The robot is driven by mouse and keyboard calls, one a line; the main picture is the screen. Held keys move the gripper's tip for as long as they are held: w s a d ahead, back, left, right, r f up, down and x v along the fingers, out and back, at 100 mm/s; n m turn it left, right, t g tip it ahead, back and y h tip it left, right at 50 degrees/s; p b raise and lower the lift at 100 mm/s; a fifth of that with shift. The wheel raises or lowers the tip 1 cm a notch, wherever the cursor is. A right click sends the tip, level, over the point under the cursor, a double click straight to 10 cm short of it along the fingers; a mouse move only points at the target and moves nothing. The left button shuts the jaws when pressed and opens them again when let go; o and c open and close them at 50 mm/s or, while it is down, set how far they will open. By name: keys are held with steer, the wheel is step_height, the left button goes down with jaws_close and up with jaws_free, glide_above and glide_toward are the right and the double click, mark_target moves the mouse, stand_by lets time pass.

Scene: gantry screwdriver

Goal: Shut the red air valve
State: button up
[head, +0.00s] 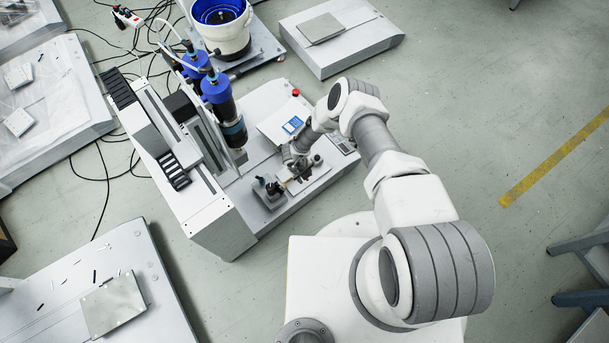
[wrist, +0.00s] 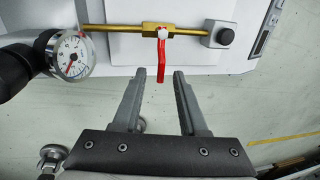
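The red air valve (wrist: 161,58) shows in the wrist view as a red lever on a brass body, with a pale pivot at its top. Its lever points down in the picture, across the horizontal brass pipe (wrist: 112,28). My gripper (wrist: 160,73) is open.
A round pressure gauge (wrist: 70,54) sits left of the valve, and a grey block with a black knob (wrist: 225,36) sits right.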

steer(key=shift+r, duration=0.15)
step_height(320, 180, up, 17)
steer(key=s+a+p, duration=0.2)
steer(key=p, duration=0.4)
steer(key=shift+a+p, duration=0.35)
